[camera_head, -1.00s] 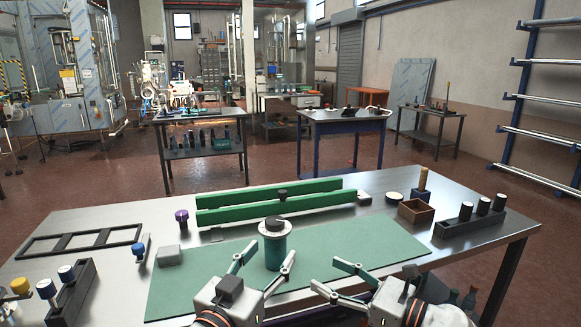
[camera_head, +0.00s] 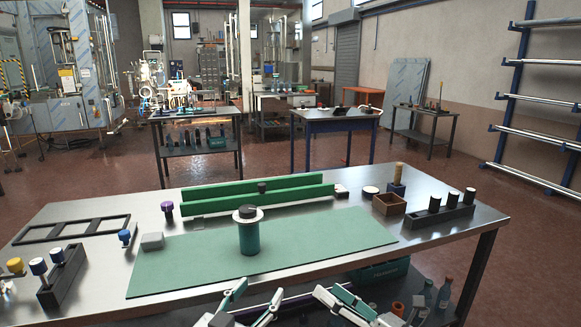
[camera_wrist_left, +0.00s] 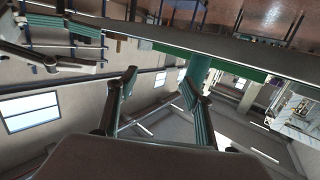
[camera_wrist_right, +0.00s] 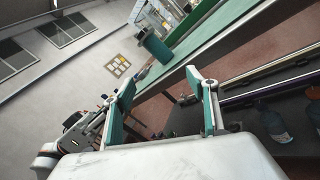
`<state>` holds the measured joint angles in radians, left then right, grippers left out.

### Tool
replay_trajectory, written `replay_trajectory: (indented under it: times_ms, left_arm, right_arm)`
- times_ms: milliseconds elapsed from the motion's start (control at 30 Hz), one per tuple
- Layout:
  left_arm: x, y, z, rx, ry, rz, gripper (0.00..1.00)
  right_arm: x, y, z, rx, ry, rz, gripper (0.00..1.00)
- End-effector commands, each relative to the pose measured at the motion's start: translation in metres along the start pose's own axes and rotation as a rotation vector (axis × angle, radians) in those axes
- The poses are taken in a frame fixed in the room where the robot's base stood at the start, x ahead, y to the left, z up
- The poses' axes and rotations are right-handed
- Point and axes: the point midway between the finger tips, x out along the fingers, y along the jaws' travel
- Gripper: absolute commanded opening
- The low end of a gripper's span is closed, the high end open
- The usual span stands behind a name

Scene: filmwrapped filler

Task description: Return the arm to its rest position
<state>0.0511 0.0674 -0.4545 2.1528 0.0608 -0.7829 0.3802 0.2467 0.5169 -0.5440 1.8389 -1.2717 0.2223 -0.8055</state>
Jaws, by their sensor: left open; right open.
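My left gripper (camera_head: 257,296) is at the bottom of the head view, in front of the table's front edge, open and empty. Its spread fingers also show in the left wrist view (camera_wrist_left: 160,95). My right gripper (camera_head: 338,302) is to its right, also in front of the table, open and empty. Its fingers show in the right wrist view (camera_wrist_right: 160,95). A green cylinder with a dark and white top (camera_head: 248,238) stands upright on the green mat (camera_head: 340,236), apart from both grippers.
Bottles (camera_head: 443,293) stand below the table.

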Motion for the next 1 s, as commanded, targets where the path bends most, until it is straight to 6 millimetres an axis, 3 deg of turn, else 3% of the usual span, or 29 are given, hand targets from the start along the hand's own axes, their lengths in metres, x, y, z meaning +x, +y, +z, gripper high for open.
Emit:
replay_trajectory:
  times_ms: [167, 267, 433, 600, 800, 1000]
  left_arm:
    - [-0.024, -0.012, 0.078, 0.002, -0.107, -0.022, 0.51]
    - [-0.047, -0.019, 0.13, 0.01, -0.178, -0.036, 0.51]
    - [-0.101, -0.029, 0.214, 0.029, -0.299, -0.055, 0.51]
    - [-0.164, -0.034, 0.285, 0.053, -0.411, -0.067, 0.51]
    - [-0.217, -0.037, 0.33, 0.075, -0.491, -0.073, 0.51]
    - [-0.233, -0.038, 0.341, 0.082, -0.512, -0.073, 0.51]
  right_arm:
    - [-0.033, -0.017, -0.033, 0.498, -0.117, -0.103, 0.58]
    - [-0.063, -0.034, -0.059, 0.838, -0.211, -0.19, 0.58]
    - [-0.129, -0.063, -0.124, 1.407, -0.404, -0.367, 0.58]
    - [-0.206, -0.073, -0.201, 1.91, -0.637, -0.552, 0.58]
    - [-0.267, -0.064, -0.262, 2.251, -0.847, -0.69, 0.58]
    - [-0.284, -0.058, -0.279, 2.347, -0.915, -0.727, 0.58]
